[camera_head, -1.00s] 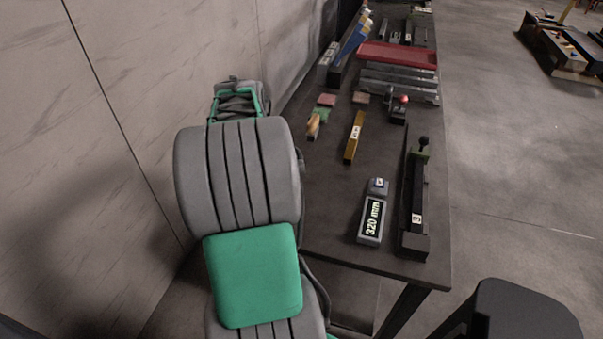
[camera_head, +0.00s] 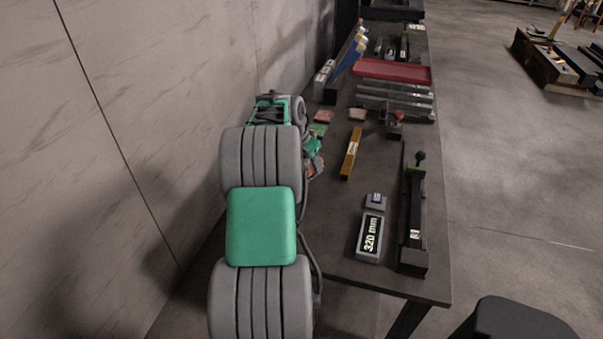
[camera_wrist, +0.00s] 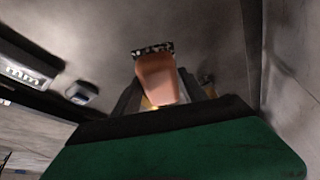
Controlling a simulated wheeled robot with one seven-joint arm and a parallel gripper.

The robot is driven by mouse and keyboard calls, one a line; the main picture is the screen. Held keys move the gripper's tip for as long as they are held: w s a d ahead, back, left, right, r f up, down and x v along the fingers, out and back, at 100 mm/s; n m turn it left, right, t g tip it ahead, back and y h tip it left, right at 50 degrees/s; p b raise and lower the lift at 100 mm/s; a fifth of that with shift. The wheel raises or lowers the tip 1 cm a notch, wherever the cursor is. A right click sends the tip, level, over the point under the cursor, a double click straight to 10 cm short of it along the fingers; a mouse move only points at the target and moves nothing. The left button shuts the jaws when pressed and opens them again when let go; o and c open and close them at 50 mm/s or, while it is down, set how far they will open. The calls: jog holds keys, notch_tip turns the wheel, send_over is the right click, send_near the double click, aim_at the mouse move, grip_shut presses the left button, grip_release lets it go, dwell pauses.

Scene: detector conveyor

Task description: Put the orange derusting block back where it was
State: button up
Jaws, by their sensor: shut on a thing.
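The orange derusting block (camera_wrist: 156,78) is between the fingers of my gripper (camera_wrist: 160,92) in the wrist view. Its far end meets a dark speckled patch. A little yellow shows below it. My gripper is shut on the block. In the head view, my gripper (camera_head: 312,150) is at the left edge of the table, and a small orange part of the block (camera_head: 317,167) shows beside it. My arm hides much of that spot. I cannot tell whether the block touches the table.
A yellow bar (camera_head: 351,153) lies right of my gripper. Pink (camera_head: 323,116) and green (camera_head: 318,130) pads lie just beyond. A 320 mm display (camera_head: 370,237) and a long black fixture (camera_head: 413,215) are nearer. A red tray (camera_head: 392,71) is farther back. The wall (camera_head: 150,130) is close on the left.

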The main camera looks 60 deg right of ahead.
jog(key=w+f, duration=0.2)
jog(key=f, duration=0.1)
jog(key=shift+w, duration=0.25)
notch_tip(320, 180, down, 3)
jog(key=shift+r+p, duration=0.2)
jog(key=shift+p, duration=0.5)
jog(key=shift+d+f+b, duration=0.1)
jog(key=shift+f+b, duration=0.25)
jog(key=shift+f, duration=0.05)
jog(key=o, duration=1.3)
jog(key=shift+r, duration=0.1)
